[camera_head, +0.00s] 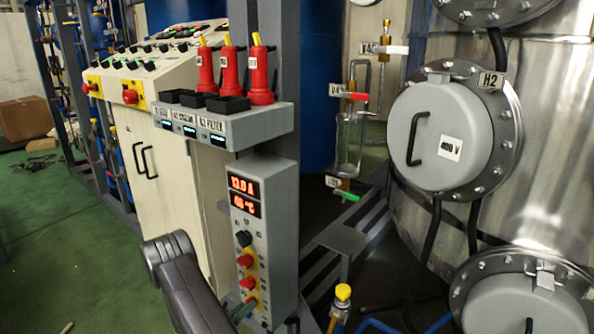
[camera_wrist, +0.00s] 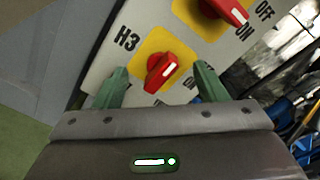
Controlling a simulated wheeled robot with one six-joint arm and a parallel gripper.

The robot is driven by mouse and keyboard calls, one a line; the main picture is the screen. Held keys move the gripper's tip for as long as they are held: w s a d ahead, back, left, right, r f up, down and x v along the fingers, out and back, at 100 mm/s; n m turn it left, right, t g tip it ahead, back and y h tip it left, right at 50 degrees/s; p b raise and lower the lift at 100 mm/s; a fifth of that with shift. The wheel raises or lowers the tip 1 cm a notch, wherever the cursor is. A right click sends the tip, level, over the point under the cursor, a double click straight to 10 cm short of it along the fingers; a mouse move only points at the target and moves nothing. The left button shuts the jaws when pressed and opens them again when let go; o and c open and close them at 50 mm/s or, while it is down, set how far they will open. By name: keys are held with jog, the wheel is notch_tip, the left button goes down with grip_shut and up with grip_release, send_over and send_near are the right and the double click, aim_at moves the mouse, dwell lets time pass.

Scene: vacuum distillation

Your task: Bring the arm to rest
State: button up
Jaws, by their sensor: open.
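My gripper (camera_wrist: 160,70) is open in the wrist view, with its two green fingers spread to either side of the red H3 knob (camera_wrist: 163,73). No gap or contact between fingers and knob can be made out for certain. The knob sits on a yellow plate on a grey panel. In the head view my gripper (camera_head: 243,309) is at the lower end of the control column (camera_head: 264,220), where the lowest knob is mostly hidden by the fingers. My dark arm reaches there from the bottom edge.
Red knobs (camera_head: 245,261) and a black knob (camera_head: 243,238) sit above on the column. The steel vessel (camera_head: 480,130) and glassware (camera_head: 348,140) stand right.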

jog(key=m+p, duration=0.2)
jog(key=m, duration=0.4)
jog(key=shift+d, duration=0.1)
dwell(0.5)
